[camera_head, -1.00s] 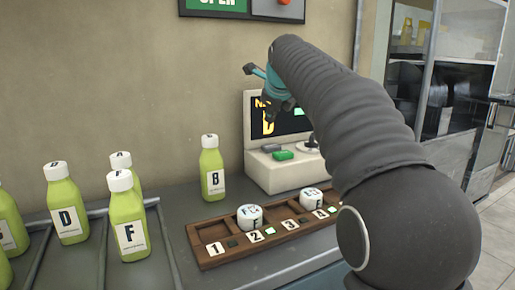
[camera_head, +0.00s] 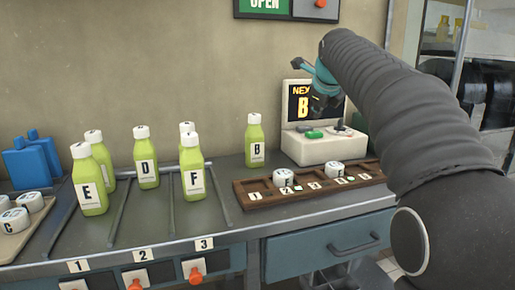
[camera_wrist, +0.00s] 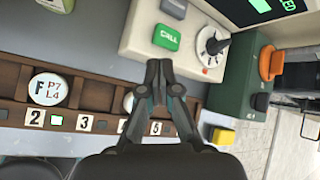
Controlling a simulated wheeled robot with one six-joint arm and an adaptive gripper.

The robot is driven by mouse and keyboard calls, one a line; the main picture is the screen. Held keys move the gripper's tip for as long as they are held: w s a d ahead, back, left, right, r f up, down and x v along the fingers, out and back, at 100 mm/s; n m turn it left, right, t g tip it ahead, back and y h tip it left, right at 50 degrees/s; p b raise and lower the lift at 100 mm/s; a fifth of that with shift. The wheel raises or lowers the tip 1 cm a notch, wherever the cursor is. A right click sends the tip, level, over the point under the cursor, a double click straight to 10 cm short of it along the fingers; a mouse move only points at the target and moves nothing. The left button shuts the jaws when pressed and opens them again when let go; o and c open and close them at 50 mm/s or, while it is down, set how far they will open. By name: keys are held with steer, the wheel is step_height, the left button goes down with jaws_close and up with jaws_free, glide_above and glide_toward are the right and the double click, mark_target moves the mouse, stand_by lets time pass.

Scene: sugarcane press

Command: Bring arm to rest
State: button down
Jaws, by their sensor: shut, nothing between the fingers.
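My gripper (camera_wrist: 160,68) is shut with nothing between its fingers. In the wrist view it hangs above the numbered wooden rack and the white control box with a green CALL button (camera_wrist: 166,37). In the head view my arm comes in from the right and its end is raised in front of the display (camera_head: 303,101), which reads "NEX" and "B". The fingertips are hard to make out there.
A wooden rack (camera_head: 258,200) holds round white pucks. A green bottle B (camera_head: 255,140) stands beside it. Bottles E (camera_head: 91,180), D (camera_head: 146,160) and F (camera_head: 192,170) stand on the counter's left. A drawer (camera_head: 320,248) is below.

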steer(key=s+f+n+g, duration=0.1)
steer(key=s+f+n, duration=0.8)
steer(key=s, duration=0.4)
steer(key=s+f+n+g, duration=0.1)
steer(key=s+f+n, duration=0.8)
steer(key=s, duration=0.4)
steer(key=s+f+n+g, duration=0.1)
steer(key=s+f+n, duration=0.8)
steer(key=s, duration=0.4)
steer(key=shift+s+f+g, duration=0.25)
steer(key=shift+g, duration=0.05)
